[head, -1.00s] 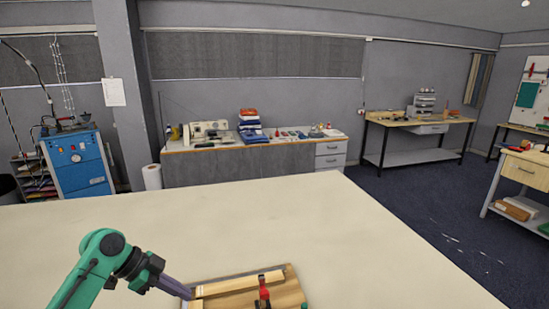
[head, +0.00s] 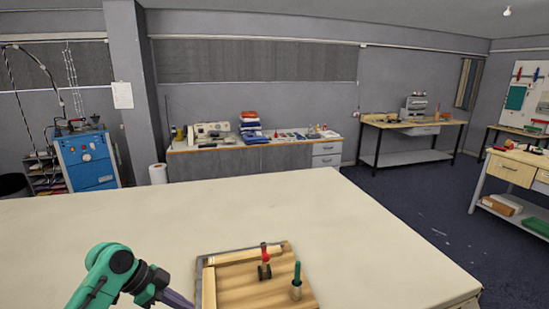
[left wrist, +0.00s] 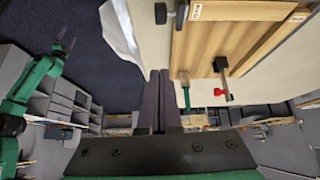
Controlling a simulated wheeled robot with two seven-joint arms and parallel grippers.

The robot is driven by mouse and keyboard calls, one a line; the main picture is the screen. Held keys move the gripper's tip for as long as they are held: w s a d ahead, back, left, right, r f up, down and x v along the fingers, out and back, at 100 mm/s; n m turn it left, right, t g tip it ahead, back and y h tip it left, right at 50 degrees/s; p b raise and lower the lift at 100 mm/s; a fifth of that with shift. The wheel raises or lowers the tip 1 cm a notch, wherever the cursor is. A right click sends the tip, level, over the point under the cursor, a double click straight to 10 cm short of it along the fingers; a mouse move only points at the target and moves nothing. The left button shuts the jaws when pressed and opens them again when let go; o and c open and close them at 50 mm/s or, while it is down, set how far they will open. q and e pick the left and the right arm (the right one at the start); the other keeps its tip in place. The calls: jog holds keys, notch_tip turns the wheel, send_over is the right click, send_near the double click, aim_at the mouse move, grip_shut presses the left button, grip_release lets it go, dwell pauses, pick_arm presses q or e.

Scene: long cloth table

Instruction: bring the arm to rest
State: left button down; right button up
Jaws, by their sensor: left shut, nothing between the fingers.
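My left gripper (head: 182,302) is at the bottom of the head view, left of a wooden tray and apart from it in that picture. In the left wrist view its two dark fingers (left wrist: 158,98) lie together, shut and empty. My green left arm (head: 112,275) comes in from the bottom left. My right arm is out of the head view; a green arm with a dark gripper (left wrist: 62,45) shows at the left of the left wrist view, too small to tell its opening.
The wooden tray (head: 207,290) lies on the cream cloth table (head: 380,240). It carries a red-and-black tool (head: 264,262) and a green-handled tool (head: 297,277). The table beyond and right of the tray is clear. A side bench (head: 240,158) stands behind.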

pick_arm(q)
jog(key=s+d+f+n+y, duration=0.35)
jog(key=s+f, duration=0.35)
jog(key=f, duration=0.3)
jog(key=s+a+n+t+y, duration=0.2)
jog(key=s+a+n+y, duration=0.15)
jog(key=s+n, duration=0.65)
jog(key=s+a+f+m+g+b, duration=0.1)
jog(key=s+f+b, duration=0.15)
jog(key=f, duration=1.25)
jog(key=s+f+g+b, duration=0.15)
jog(key=f+b, duration=0.25)
jog(key=f, duration=1.2)
jog(key=s+a+f+b, duration=0.3)
jog(key=s+f, duration=1.3)
jog(key=shift+s+f, duration=0.2)
jog(key=shift+f, duration=0.2)
pick_arm(e)
notch_tip(320, 180, down, 10)
jog(key=w, duration=0.1)
